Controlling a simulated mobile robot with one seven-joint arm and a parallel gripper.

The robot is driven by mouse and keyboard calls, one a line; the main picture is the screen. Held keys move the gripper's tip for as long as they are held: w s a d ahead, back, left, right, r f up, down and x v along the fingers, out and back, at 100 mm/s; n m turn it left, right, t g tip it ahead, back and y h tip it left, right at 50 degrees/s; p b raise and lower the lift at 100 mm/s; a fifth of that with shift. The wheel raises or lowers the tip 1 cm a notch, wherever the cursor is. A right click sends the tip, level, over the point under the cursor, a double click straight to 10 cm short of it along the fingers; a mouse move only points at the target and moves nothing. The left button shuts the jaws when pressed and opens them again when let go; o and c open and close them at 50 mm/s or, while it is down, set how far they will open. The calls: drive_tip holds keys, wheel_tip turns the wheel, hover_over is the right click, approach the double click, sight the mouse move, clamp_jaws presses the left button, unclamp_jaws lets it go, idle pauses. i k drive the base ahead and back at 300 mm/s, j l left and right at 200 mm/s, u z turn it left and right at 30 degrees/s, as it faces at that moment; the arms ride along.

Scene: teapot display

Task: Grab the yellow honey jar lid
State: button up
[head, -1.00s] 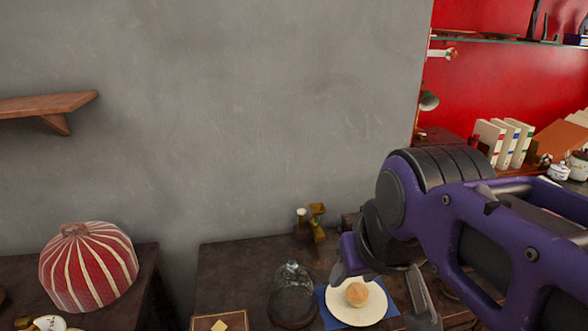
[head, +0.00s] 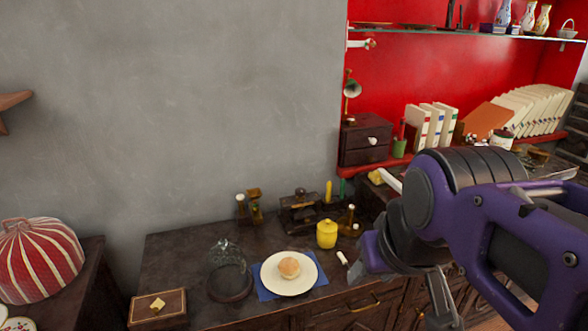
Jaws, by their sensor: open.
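A small yellow honey jar (head: 326,235) stands on the dark wooden cabinet top, behind and right of a white plate. Its yellow lid (head: 326,224) sits on top of it. My gripper (head: 408,283) is at the right of the head view, in front and to the right of the jar, clearly apart from it. Its jaws are open and I see nothing between them.
A white plate (head: 270,283) with a bun (head: 289,268) lies on a blue napkin. A glass dome (head: 226,268) stands left of it. Small bottles (head: 351,220) and a dark box (head: 300,212) stand near the jar. A striped red cover (head: 40,262) is far left.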

sight(326, 226)
drive_tip(key=l, duration=0.15)
drive_tip(key=i+l+u, duration=0.3)
drive_tip(key=l+u, duration=0.35)
drive_tip(key=i+l+u, duration=0.15)
drive_tip(key=l+u, duration=0.15)
drive_tip(key=k+z, duration=0.1)
drive_tip(key=i+u, duration=0.1)
